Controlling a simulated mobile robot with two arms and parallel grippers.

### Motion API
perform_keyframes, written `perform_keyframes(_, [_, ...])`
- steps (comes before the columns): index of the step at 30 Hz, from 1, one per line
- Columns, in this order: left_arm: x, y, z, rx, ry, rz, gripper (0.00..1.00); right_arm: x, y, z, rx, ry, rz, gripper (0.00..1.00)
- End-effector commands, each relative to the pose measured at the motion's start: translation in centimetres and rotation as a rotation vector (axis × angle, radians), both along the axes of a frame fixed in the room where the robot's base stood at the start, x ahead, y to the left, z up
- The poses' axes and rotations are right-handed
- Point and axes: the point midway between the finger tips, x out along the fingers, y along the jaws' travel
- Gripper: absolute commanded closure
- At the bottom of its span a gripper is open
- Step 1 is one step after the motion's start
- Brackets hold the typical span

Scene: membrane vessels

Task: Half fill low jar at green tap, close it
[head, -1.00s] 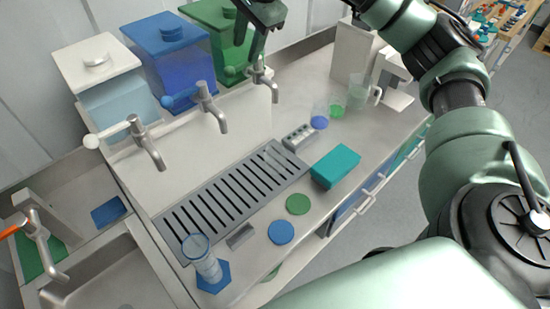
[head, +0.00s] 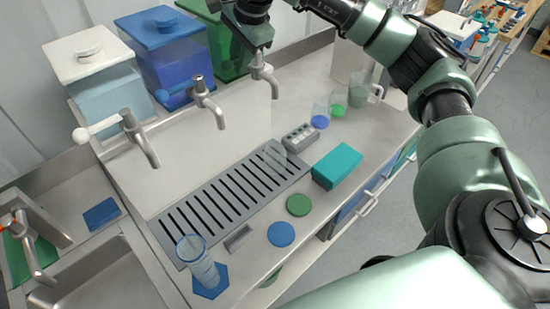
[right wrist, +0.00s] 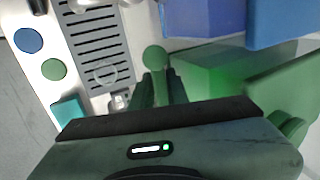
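The low jar (head: 276,166) is a faint clear vessel on the slotted drip tray below the green tank's tap; its clear round rim shows in the right wrist view (right wrist: 105,73). I cannot tell its liquid level. The green tap's spout (head: 264,78) points down. Its round green lever knob (right wrist: 154,58) lies just beyond my right fingertips. My right gripper (right wrist: 161,84) has its fingers apart, with something green between them; whether they grip the lever is unclear. A green disc lid (head: 298,205) and a blue disc lid (head: 281,234) lie flat on the counter. My left gripper is out of view.
White (head: 95,75), blue (head: 168,50) and green tanks (head: 215,40) stand behind the tray (head: 225,205). A tall clear jar (head: 198,262) stands on a blue hexagon. A teal box (head: 337,166), small grey block (head: 300,138) and cups are at right. A sink is at left.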

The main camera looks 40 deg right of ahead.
Motion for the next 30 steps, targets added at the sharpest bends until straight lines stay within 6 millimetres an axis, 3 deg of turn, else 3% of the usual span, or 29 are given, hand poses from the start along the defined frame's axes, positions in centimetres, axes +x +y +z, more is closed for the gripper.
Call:
perform_keyframes(11, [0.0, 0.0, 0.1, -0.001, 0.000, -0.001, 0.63, -0.2, -0.1, 0.0, 0.001, 0.001, 0.028, 1.00])
perform_keyframes(18, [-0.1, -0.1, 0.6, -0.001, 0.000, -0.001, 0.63, -1.6, -0.7, 0.1, 0.003, 0.001, 0.309, 1.00])
perform_keyframes(26, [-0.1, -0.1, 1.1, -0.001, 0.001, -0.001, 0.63, -2.2, -1.1, 0.2, 0.003, 0.001, 0.469, 1.00])
perform_keyframes(30, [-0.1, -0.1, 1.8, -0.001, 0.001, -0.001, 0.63, -2.9, -1.7, 0.3, 0.004, 0.001, 0.641, 1.00])
